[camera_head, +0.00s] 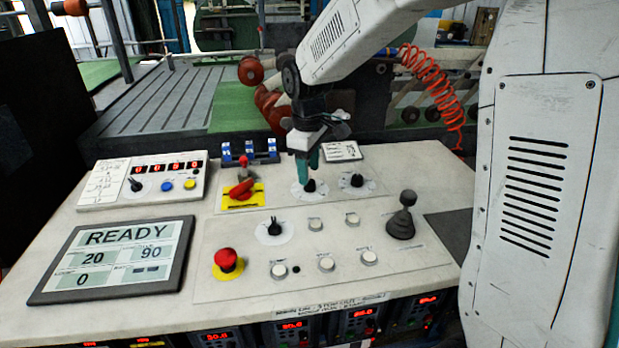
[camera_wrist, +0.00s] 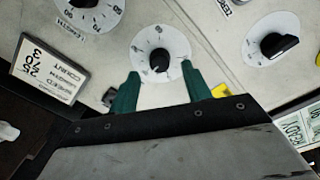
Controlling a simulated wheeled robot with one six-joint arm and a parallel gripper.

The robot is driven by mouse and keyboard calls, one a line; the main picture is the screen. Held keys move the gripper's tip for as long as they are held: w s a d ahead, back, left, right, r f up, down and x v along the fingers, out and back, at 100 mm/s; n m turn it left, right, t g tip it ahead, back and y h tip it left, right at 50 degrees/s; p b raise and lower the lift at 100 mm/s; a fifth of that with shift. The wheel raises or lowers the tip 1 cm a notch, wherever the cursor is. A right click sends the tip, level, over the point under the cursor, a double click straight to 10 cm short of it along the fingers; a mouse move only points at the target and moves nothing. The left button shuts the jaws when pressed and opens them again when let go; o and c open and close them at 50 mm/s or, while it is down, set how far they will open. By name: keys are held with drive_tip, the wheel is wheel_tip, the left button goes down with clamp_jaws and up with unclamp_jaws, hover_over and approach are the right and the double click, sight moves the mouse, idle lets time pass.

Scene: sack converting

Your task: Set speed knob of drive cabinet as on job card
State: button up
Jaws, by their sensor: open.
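My gripper (camera_head: 306,168) is open and points down over a black pointer knob (camera_head: 310,187) on a white round dial. In the wrist view the green fingers (camera_wrist: 160,88) stand on either side of this knob (camera_wrist: 159,62), with a gap to each finger. I cannot tell whether the tips reach down to its height. The dial has printed numbers, too small to read surely. A white card (camera_head: 342,151) lies behind the knobs; in the wrist view the card (camera_wrist: 48,70) shows upside-down print with words and numbers. The screen (camera_head: 115,258) reads READY, 20, 90 and 0.
A similar knob (camera_head: 357,180) sits close right, marked LENGTH in the wrist view. Another knob (camera_head: 269,229) sits nearer. A red switch on a yellow plate (camera_head: 241,197), a red mushroom button (camera_head: 228,262) and a black joystick (camera_head: 402,218) stand up from the panel. A counter box (camera_head: 148,181) is left.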

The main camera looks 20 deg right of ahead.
sight(310, 185)
drive_tip(key=shift+f, duration=1.7)
drive_tip(key=c, duration=1)
drive_tip(key=shift+m, duration=0.3)
drive_tip(key=shift+m, duration=2.9)
drive_tip(key=o, duration=1)
drive_tip(key=shift+r, duration=0.15)
